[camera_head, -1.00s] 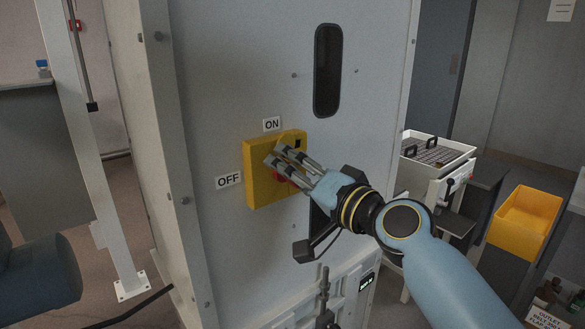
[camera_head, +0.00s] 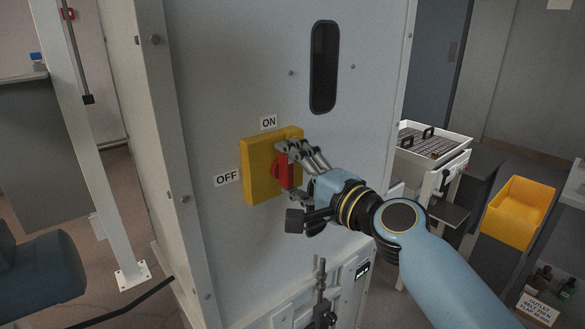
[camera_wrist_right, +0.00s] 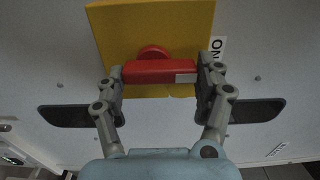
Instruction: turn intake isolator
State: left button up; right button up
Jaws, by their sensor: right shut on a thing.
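The intake isolator is a yellow square box (camera_head: 258,174) on the grey cabinet front, with a red bar handle (camera_head: 285,171). The handle stands about upright, in line with the ON label (camera_head: 268,122) above; the OFF label (camera_head: 227,178) is at the left. My right gripper (camera_head: 288,170) is shut on the handle, one finger at its upper end and the other near its lower end, partly hidden. In the right wrist view the handle (camera_wrist_right: 160,72) lies between both fingers, its white mark at the end towards ON. My left gripper is not in view.
The cabinet (camera_head: 235,70) has a dark oval window (camera_head: 324,68) above the box. A metal clamp-like fitting (camera_head: 321,300) stands below. At the right are a white unit with a grid top (camera_head: 432,143) and a yellow bin (camera_head: 518,212). A white post (camera_head: 90,150) stands at the left.

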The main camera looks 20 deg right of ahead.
jog(key=shift+f, duration=0.1)
dwell(0.3)
jog(key=o, duration=1.2)
jog(key=shift+c, duration=0.2)
jog(key=v, duration=1.2)
